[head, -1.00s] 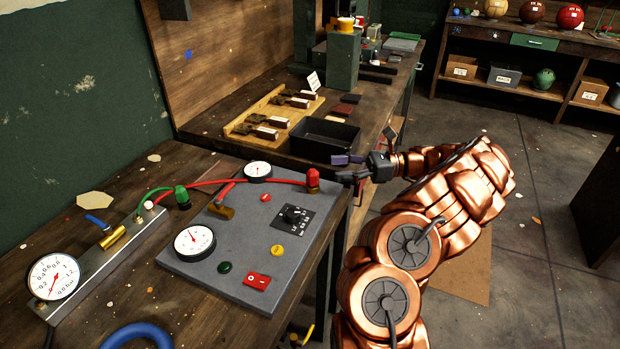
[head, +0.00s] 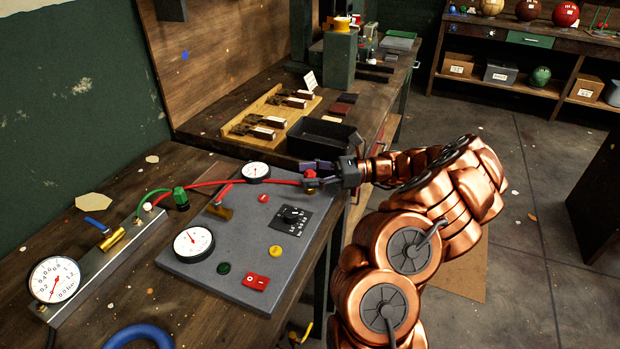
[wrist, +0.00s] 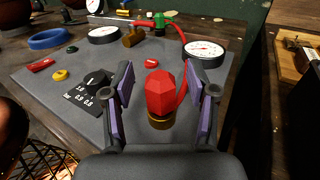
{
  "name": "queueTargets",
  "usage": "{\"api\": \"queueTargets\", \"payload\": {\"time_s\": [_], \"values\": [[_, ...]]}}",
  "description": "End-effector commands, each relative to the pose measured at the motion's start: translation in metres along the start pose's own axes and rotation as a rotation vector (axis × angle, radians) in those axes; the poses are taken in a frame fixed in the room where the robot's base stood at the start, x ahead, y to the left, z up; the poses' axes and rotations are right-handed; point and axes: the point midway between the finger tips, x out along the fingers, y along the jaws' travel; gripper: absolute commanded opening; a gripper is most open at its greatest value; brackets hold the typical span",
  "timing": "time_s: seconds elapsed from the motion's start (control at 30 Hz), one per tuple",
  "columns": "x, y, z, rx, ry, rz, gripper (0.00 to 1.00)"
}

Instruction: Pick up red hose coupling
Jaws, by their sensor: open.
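The red hose coupling (wrist: 160,94) stands upright on a brass base at the far right corner of the grey panel (head: 240,260). In the wrist view it stands between the two open fingers of my gripper (wrist: 162,106), with a gap on either side. In the head view my gripper (head: 312,174) is at that corner, and its fingers hide most of the coupling (head: 310,183). A red hose (head: 200,184) joins the coupling and runs left across the panel.
Two gauges (head: 193,242) (head: 256,172), a black dial (head: 291,218) and a red switch (head: 255,281) are on the panel. A green coupling (head: 181,198) stands to the left. A black tray (head: 322,138) lies just behind my gripper.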

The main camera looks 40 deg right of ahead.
Motion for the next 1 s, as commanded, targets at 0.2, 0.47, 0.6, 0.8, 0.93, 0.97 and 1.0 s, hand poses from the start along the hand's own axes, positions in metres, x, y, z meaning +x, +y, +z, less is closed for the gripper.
{"api": "queueTargets", "payload": {"time_s": [0.2,0.47,0.6,0.8,0.93,0.97,1.0], "values": [[-0.0004,-0.0001,0.0,0.0,0.0,0.0,0.46],[-0.0006,-0.0001,0.0001,0.0,0.0,0.0,0.19],[-0.0006,-0.0001,0.0002,0.0,0.0,0.0,0.04],[-0.0006,-0.0001,0.0003,0.0,0.0,0.0,0.0],[-0.0007,-0.0002,0.001,-0.001,0.0,0.0,0.0],[-0.0007,-0.0002,0.0017,-0.001,0.0,0.0,0.0],[-0.0007,-0.0002,0.0033,-0.001,-0.001,0.0,0.0]]}}
